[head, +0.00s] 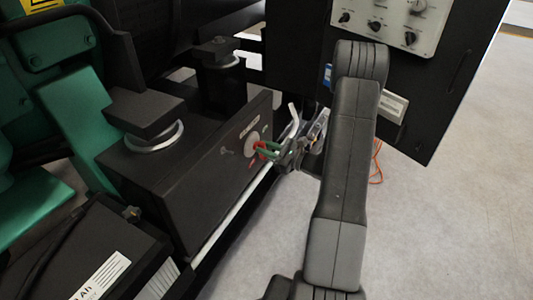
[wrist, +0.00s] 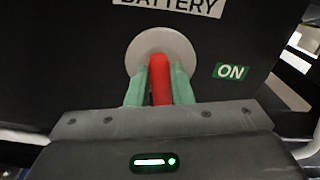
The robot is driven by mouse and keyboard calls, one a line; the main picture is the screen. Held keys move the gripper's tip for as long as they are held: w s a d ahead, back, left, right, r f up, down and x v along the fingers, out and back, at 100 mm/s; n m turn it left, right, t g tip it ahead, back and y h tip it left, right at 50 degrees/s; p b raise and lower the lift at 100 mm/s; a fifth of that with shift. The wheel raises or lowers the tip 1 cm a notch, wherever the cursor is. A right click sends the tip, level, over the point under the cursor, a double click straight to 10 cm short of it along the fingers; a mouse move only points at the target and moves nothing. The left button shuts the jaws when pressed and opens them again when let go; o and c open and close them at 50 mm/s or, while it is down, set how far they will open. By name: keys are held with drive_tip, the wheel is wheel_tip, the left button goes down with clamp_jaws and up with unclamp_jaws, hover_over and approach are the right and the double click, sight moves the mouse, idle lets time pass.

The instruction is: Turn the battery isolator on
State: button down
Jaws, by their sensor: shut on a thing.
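The battery isolator is a red handle (wrist: 160,78) on a round grey disc (wrist: 148,46), set on a black panel (head: 205,165). The red handle also shows in the head view (head: 261,147). My gripper (wrist: 160,85) has its green fingers on both sides of the red handle and is shut on it. In the wrist view the handle runs nearly straight down from the disc. A green ON label (wrist: 230,71) is to the right of the handle, and a BATTERY label (wrist: 170,5) is above the disc. The handle's lower end is hidden by the gripper body.
A control box (head: 390,22) with several black knobs stands behind my arm at the upper right. A black battery (head: 75,255) is at the lower left, and green machine parts (head: 75,120) are at the left. Open floor (head: 460,220) lies to the right.

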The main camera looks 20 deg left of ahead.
drive_tip(key=shift+s+f+n+b, duration=0.1)
drive_tip(key=shift+f+n+b, duration=0.05)
drive_tip(key=shift+n+b, duration=2.75)
drive_tip(key=shift+s+f+n+b, duration=0.2)
drive_tip(key=shift+n+b, duration=2.05)
drive_tip(key=shift+b, duration=1.3)
drive_tip(key=shift+s+f+n+b, duration=0.1)
drive_tip(key=shift+f+n+b, duration=0.05)
drive_tip(key=shift+n+b, duration=2.75)
drive_tip(key=shift+b, duration=0.4)
drive_tip(key=shift+m, duration=0.25)
drive_tip(key=c, duration=1.3)
unclamp_jaws()
drive_tip(key=shift+d+r, duration=0.1)
drive_tip(key=d+p, duration=0.1)
drive_tip(key=d, duration=0.3)
drive_tip(key=d+p, duration=0.1)
drive_tip(key=d, duration=0.4)
drive_tip(key=s+d+p, duration=0.1)
drive_tip(key=d, duration=0.3)
drive_tip(key=shift+d+p, duration=0.3)
drive_tip(key=shift+a, duration=0.15)
